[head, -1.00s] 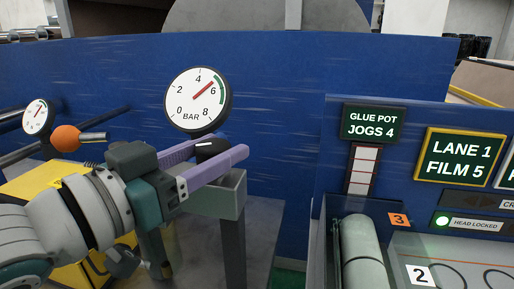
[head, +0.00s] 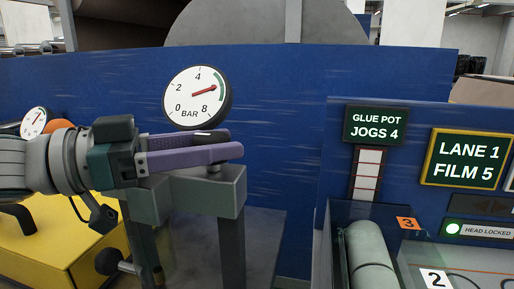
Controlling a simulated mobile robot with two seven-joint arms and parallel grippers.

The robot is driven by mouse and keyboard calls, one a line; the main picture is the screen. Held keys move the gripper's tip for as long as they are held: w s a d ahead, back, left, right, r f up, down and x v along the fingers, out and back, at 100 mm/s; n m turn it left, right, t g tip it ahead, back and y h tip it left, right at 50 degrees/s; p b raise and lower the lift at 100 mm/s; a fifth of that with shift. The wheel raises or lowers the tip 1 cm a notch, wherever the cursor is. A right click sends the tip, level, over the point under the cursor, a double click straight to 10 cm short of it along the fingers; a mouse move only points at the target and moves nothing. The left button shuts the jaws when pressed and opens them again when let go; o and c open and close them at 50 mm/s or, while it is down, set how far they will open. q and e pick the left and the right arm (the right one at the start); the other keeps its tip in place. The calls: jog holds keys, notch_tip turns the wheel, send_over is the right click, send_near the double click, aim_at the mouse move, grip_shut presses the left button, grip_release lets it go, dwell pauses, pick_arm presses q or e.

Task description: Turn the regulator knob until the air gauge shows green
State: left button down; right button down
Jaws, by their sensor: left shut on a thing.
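The air gauge (head: 197,96) is a round white dial marked BAR on the blue panel. Its red needle points right at about the 6 position, toward the green arc along the dial's right side. The black regulator knob (head: 211,135) is just below the gauge, above a grey bracket (head: 222,188); its white mark shows, but the fingers hide most of it. My left gripper (head: 230,143) reaches in from the left with purple fingers, shut on the knob. My right gripper is not in view.
A yellow box (head: 60,235) stands below my arm. To the right are the glue pot sign (head: 375,125) and a grey roll (head: 368,258).

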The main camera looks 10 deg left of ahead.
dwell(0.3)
pick_arm(q)
jog(key=shift+c, duration=1.3)
grip_release()
jog(key=b+v, duration=0.1)
jog(key=v, duration=0.9)
jog(key=shift+b, duration=0.4)
